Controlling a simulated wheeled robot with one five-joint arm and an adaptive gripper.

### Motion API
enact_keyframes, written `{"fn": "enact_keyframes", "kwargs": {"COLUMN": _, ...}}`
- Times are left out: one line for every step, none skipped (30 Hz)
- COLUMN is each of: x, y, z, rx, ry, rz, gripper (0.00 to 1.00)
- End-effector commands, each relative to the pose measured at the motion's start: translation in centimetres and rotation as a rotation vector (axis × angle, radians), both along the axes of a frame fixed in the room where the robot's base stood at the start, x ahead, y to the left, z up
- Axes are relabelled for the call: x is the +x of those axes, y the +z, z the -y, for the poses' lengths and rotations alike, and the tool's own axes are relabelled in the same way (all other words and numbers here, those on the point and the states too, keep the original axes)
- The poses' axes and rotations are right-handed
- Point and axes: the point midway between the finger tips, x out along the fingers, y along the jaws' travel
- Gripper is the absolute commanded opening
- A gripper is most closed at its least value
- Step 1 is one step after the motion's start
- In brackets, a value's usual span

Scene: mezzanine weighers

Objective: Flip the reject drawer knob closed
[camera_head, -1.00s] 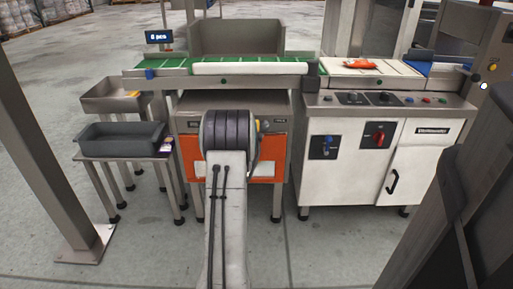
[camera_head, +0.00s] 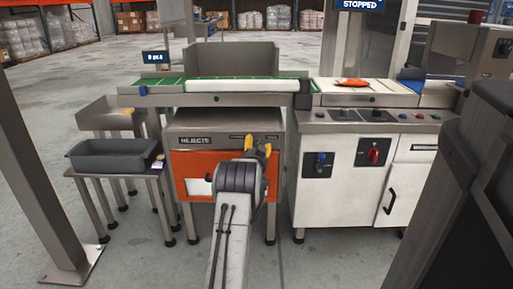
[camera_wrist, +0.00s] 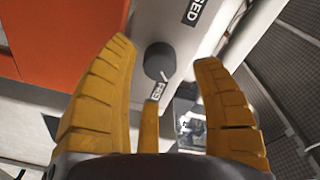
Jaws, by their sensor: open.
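The reject station (camera_head: 222,121) is a grey metal stand labelled REJECTS, with an orange front (camera_head: 187,163) below its top panel. In the wrist view, a round dark knob (camera_wrist: 158,62) sits on the pale panel, beside small labels, one ending in "SED". The orange front (camera_wrist: 65,38) is at upper left there. My gripper (camera_wrist: 165,50) is open, its yellow fingers either side of the knob in the picture; I cannot tell whether they touch it. In the head view my gripper (camera_head: 259,146) is at the right of the panel, and the knob is hidden.
A white cabinet (camera_head: 340,195) with a blue and a red switch stands right. A grey bin (camera_head: 115,156) on a small table is at left. A green conveyor (camera_head: 160,83) runs above. A post stands at far left, a dark structure at right.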

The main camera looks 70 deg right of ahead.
Motion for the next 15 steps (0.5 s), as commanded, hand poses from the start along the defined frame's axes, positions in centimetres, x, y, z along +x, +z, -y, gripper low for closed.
{"fn": "enact_keyframes", "kwargs": {"x": 0.1, "y": -0.2, "z": 0.4, "rx": -0.001, "ry": 0.001, "rz": 0.000, "gripper": 0.60}}
{"fn": "enact_keyframes", "kwargs": {"x": 0.2, "y": -0.2, "z": 0.6, "rx": 0.000, "ry": 0.000, "rz": 0.000, "gripper": 0.60}}
{"fn": "enact_keyframes", "kwargs": {"x": 0.2, "y": -0.2, "z": 0.8, "rx": 0.000, "ry": 0.000, "rz": 0.000, "gripper": 0.60}}
{"fn": "enact_keyframes", "kwargs": {"x": 0.3, "y": -0.1, "z": 1.0, "rx": -0.001, "ry": 0.001, "rz": 0.000, "gripper": 0.60}}
{"fn": "enact_keyframes", "kwargs": {"x": 0.3, "y": -0.1, "z": 1.1, "rx": -0.001, "ry": 0.001, "rz": 0.000, "gripper": 0.60}}
{"fn": "enact_keyframes", "kwargs": {"x": 0.4, "y": -0.1, "z": 1.3, "rx": 0.000, "ry": 0.000, "rz": 0.000, "gripper": 0.60}}
{"fn": "enact_keyframes", "kwargs": {"x": 0.4, "y": -0.1, "z": 1.4, "rx": 0.000, "ry": 0.000, "rz": 0.000, "gripper": 0.60}}
{"fn": "enact_keyframes", "kwargs": {"x": 0.4, "y": -0.1, "z": 1.5, "rx": 0.001, "ry": 0.001, "rz": 0.000, "gripper": 0.60}}
{"fn": "enact_keyframes", "kwargs": {"x": 0.4, "y": -0.1, "z": 1.7, "rx": 0.001, "ry": 0.001, "rz": 0.000, "gripper": 0.60}}
{"fn": "enact_keyframes", "kwargs": {"x": 0.5, "y": -0.1, "z": 1.7, "rx": 0.000, "ry": 0.000, "rz": 0.000, "gripper": 0.60}}
{"fn": "enact_keyframes", "kwargs": {"x": 0.5, "y": -0.1, "z": 1.8, "rx": 0.000, "ry": 0.000, "rz": 0.000, "gripper": 0.60}}
{"fn": "enact_keyframes", "kwargs": {"x": 0.5, "y": -0.1, "z": 1.9, "rx": 0.001, "ry": 0.001, "rz": 0.000, "gripper": 0.60}}
{"fn": "enact_keyframes", "kwargs": {"x": 0.5, "y": -0.1, "z": 1.9, "rx": 0.001, "ry": 0.000, "rz": 0.000, "gripper": 0.60}}
{"fn": "enact_keyframes", "kwargs": {"x": 0.5, "y": -0.1, "z": 1.9, "rx": 0.001, "ry": 0.000, "rz": 0.000, "gripper": 0.60}}
{"fn": "enact_keyframes", "kwargs": {"x": 0.5, "y": -0.1, "z": 1.9, "rx": 0.001, "ry": 0.000, "rz": 0.000, "gripper": 0.60}}
